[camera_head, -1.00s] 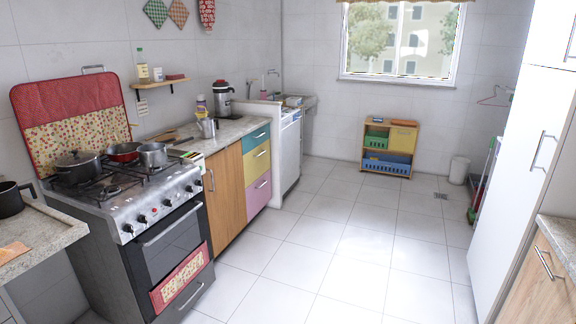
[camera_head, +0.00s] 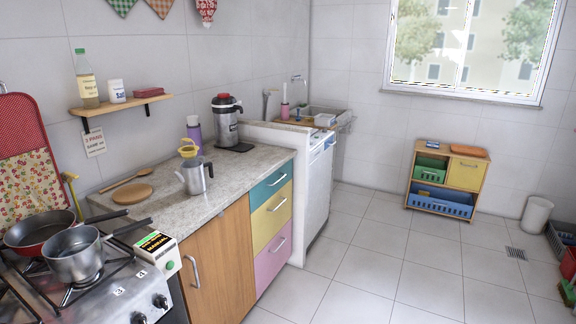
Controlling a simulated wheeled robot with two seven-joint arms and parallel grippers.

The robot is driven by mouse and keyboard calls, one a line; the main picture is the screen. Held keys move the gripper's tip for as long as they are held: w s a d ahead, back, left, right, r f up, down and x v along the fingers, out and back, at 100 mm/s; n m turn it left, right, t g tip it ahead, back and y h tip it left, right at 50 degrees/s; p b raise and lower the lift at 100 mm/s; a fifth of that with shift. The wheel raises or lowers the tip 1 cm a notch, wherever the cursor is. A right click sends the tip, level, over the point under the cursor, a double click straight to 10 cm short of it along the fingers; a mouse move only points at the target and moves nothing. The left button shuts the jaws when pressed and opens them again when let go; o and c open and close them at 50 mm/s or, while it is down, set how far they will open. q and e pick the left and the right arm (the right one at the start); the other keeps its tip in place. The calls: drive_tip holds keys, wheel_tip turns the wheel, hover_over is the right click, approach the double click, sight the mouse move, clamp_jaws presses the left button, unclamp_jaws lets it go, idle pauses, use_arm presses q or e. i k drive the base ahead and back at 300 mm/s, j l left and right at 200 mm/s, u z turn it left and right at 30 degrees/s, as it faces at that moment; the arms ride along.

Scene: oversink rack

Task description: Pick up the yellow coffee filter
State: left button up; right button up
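The yellow coffee filter (camera_head: 188,149) is on the stone counter (camera_head: 233,180) along the left wall. It appears as a small yellow cup shape just behind the silver coffee pot (camera_head: 195,176), whose top partly overlaps it. A purple bottle (camera_head: 194,133) stands close behind it. I cannot tell exactly what the filter rests on. Neither of my grippers is in view.
The stove (camera_head: 110,290) with a red pan (camera_head: 40,232) and a steel pot (camera_head: 76,254) is at the lower left, handles pointing right. A wooden spoon, round board and coffee maker (camera_head: 226,122) are on the counter. The tiled floor (camera_head: 375,255) right of the cabinets is clear.

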sight(188, 152)
drive_tip(key=i+z, duration=0.1)
drive_tip(key=i, duration=1.15)
